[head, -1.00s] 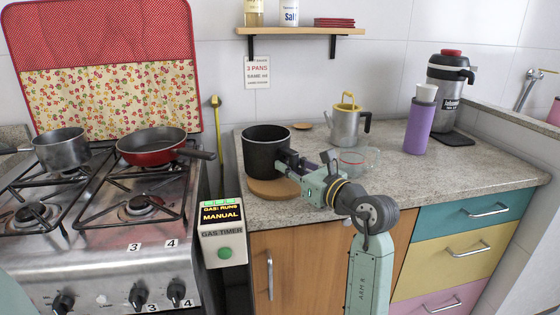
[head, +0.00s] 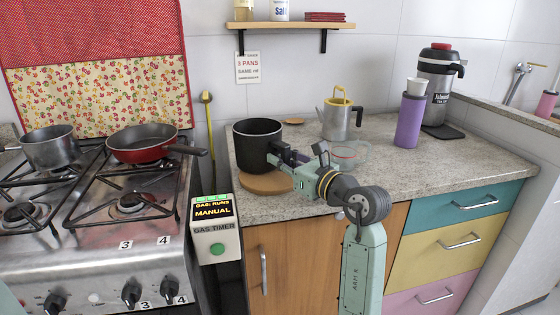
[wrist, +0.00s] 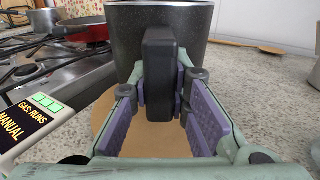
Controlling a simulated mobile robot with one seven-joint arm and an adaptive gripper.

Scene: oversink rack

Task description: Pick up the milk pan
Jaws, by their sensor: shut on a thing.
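A black pan (head: 257,150), the likely milk pan, is upright at the left end of the counter, over a round wooden board (head: 267,182). I cannot tell whether its base touches the board. My gripper (head: 281,157) is at the pan's front right side, shut on its handle. In the wrist view, the thick dark handle (wrist: 158,70) stands between the purple pads of my gripper (wrist: 160,98), with the pan's speckled wall (wrist: 115,35) behind it. The fingers hide part of the handle.
The stove at left holds a steel saucepan (head: 50,149) and a red frying pan (head: 143,147). A gas timer (head: 212,228) stands between stove and counter. A kettle (head: 340,119), purple flask (head: 409,120) and larger flask (head: 437,88) stand further right. The front right counter is clear.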

